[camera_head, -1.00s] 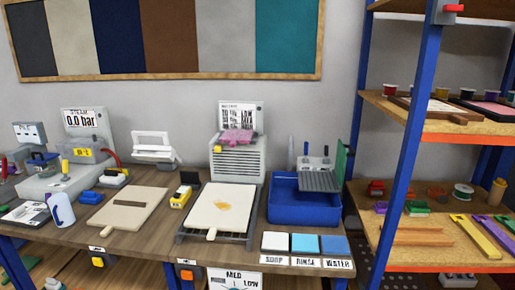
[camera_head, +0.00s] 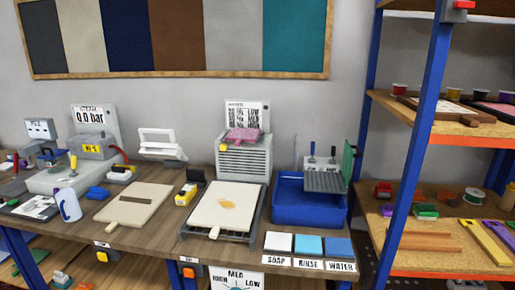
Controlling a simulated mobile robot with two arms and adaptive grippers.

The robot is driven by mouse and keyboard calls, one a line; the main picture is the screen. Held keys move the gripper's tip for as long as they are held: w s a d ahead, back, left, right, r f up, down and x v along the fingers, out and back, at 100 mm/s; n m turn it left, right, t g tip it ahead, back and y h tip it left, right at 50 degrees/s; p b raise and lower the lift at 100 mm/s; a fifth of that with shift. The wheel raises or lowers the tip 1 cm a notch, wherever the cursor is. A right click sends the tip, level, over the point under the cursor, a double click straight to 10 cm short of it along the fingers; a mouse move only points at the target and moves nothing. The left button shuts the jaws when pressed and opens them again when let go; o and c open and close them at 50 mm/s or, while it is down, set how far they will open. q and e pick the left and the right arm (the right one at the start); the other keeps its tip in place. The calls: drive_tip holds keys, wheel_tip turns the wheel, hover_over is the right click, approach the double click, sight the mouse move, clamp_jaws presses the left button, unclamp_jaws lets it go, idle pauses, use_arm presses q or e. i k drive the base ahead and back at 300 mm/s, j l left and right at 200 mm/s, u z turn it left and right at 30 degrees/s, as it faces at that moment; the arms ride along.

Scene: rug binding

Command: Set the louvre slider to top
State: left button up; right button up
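A grey louvred box (camera_head: 243,162) stands at the back of the workbench, a little left of the picture's middle. Its front has horizontal slats. A small yellow knob (camera_head: 223,147) sits at the upper left of its front; I take it to be the slider, but it is too small to tell its exact setting. A pink cloth-like piece (camera_head: 243,135) lies on top of the box. A printed sign (camera_head: 247,113) stands behind it; its text is too small to read surely. Neither of my grippers is in view.
In front of the box is a cream board with an amber patch (camera_head: 226,208) on a dark tray. A blue basin (camera_head: 308,208) stands to the right, and a blue-framed shelf (camera_head: 404,190) further right. A steam machine (camera_head: 95,148) stands at left.

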sight(223, 147)
drive_tip(key=i+j, duration=0.15)
drive_tip(key=i, duration=0.35)
drive_tip(key=i+j, duration=0.15)
drive_tip(key=i, duration=0.35)
drive_tip(key=i+j, duration=0.15)
drive_tip(key=i, duration=0.3)
